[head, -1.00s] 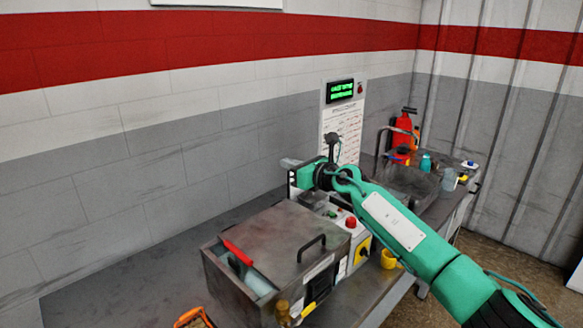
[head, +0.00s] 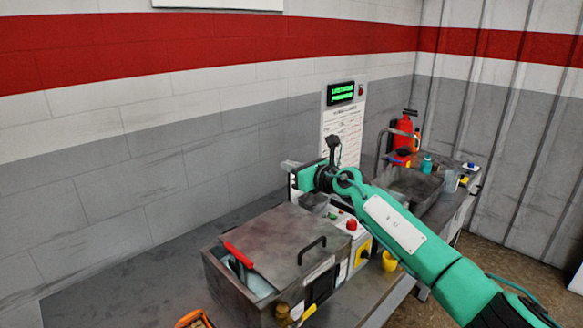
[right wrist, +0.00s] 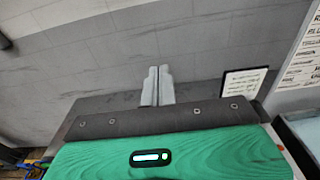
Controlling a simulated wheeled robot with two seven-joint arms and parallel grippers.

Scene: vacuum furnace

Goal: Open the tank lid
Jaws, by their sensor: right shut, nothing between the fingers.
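The tank (head: 238,297) is a grey metal box on the bench. Its flat metal lid (head: 275,238) carries a black handle (head: 311,250) near its right edge. The lid covers most of the top, and an opening with something pale inside shows at the left front. A red-handled item (head: 238,254) lies at that opening. My right gripper (head: 291,165) is behind and above the tank, away from the handle, shut and empty. In the right wrist view its pale fingers (right wrist: 158,86) are together against the grey wall. My left gripper is not in view.
A control box with a red button (head: 351,224) and a yellow switch (head: 362,251) stands right of the tank. A yellow cup (head: 389,261) is beside it. A sign with a green display (head: 341,92) stands behind. A sink (head: 412,184) and red extinguisher (head: 401,133) are farther right. The bench left of the tank is clear.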

